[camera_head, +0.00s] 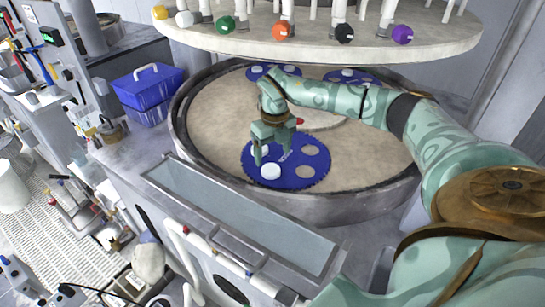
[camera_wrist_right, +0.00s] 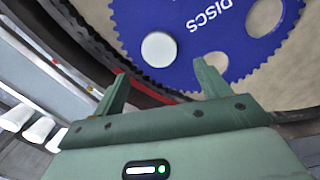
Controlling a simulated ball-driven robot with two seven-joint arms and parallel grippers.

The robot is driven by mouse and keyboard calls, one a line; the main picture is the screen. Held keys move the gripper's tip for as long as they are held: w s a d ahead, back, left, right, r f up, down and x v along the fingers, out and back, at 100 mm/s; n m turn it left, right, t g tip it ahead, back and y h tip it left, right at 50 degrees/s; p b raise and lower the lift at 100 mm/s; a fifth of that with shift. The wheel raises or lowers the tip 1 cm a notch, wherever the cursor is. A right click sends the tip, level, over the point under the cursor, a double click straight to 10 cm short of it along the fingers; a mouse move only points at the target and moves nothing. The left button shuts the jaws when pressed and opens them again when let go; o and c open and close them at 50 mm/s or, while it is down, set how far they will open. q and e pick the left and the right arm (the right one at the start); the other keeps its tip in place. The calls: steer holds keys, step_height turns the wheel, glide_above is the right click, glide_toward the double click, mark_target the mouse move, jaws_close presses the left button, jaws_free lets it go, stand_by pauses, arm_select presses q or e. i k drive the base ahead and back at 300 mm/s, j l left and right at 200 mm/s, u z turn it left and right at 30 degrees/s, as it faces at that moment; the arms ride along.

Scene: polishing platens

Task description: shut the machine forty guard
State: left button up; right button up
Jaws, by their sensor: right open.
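A long clear panel in a grey metal frame (camera_head: 240,215), which looks like the guard, lies along the front of a round polishing machine. A bar handle (camera_head: 238,252) sits at its front side, and no machine number is readable. My right gripper (camera_head: 272,157) is open and empty, pointing down over the blue toothed disc (camera_head: 312,180) inside the machine's rim, behind the panel. In the right wrist view its two fingers (camera_wrist_right: 162,78) are apart beside the disc (camera_wrist_right: 190,70), with nothing between them. My left gripper is not in view.
A large round upper plate (camera_head: 330,42) with coloured knobs hangs above the beige platen (camera_head: 215,110). The machine's raised rim (camera_head: 355,205) surrounds the discs. A blue box (camera_head: 148,90) stands at left, and a tool-filled wall and bench lie beyond it.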

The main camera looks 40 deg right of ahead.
mark_target(268, 254)
steer(key=k+j, duration=0.75)
steer(key=j, duration=0.25)
steer(key=k+j, duration=0.4)
